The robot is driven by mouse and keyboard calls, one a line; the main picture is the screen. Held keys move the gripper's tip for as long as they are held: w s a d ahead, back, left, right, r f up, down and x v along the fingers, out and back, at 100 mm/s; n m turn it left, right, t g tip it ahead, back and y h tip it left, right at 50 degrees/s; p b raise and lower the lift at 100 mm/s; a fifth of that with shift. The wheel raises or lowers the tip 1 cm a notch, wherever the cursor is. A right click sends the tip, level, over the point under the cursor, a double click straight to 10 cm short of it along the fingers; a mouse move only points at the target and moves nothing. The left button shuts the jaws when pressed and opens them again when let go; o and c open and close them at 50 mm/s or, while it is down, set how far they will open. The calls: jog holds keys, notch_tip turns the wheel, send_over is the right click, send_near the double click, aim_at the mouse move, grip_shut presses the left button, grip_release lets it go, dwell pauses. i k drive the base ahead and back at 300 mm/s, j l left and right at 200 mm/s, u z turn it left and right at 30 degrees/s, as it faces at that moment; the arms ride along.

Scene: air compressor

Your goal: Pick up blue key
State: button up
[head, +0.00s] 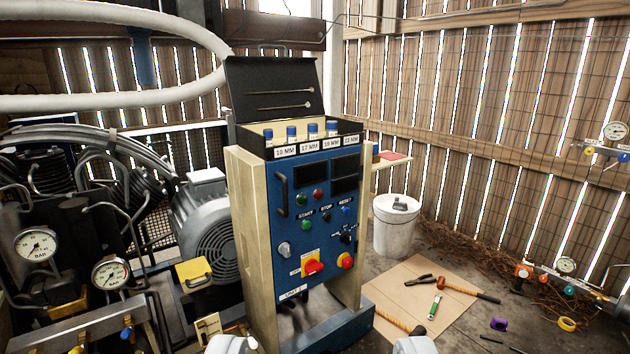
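I cannot make out a clear blue key in the head view. Several blue-capped pieces (313,130) stand upright in the open top box of the blue control panel (318,230), behind labels in MM. A small dark switch (347,237) with a bluish tint sits at the panel's right side, too small to tell if it holds a key. My gripper (322,346) shows only as two light grey finger parts at the bottom edge. They are wide apart with nothing visible between them, well short of the panel's controls.
A compressor motor (208,232) and gauges stand at left. A cardboard sheet (405,278) with pliers (419,280), a hammer (468,289) and a green-handled tool (434,306) lies on the floor at right. A white bucket (395,228) stands behind it. A raised black lid (272,88) tops the panel.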

aim_at(376, 146)
jog(key=z, duration=0.5)
jog(key=i+j+z, duration=0.1)
jog(key=z, duration=0.35)
jog(key=j+z, duration=0.1)
jog(key=z, duration=0.4)
jog(key=i+j+z, duration=0.1)
jog(key=z, duration=0.4)
jog(key=j+z, duration=0.15)
jog(key=z, duration=0.3)
jog(key=j+z, duration=0.2)
jog(key=z, duration=0.3)
jog(key=i+j+z, duration=0.1)
jog(key=z, duration=0.35)
jog(key=j+z, duration=0.3)
jog(key=z, duration=0.2)
jog(key=j+z, duration=0.3)
jog(key=j, duration=0.45)
jog(key=j+u, duration=0.45)
jog(key=i+j+u, duration=0.1)
jog(key=j+u, duration=0.45)
jog(key=u, duration=0.85)
jog(key=j+u, duration=0.1)
jog(key=u, duration=0.35)
jog(key=i+u, duration=0.1)
jog(key=u, duration=0.8)
jog(key=i+u, duration=0.1)
jog(key=u, duration=0.4)
jog(key=i+u, duration=0.1)
jog(key=u, duration=0.35)
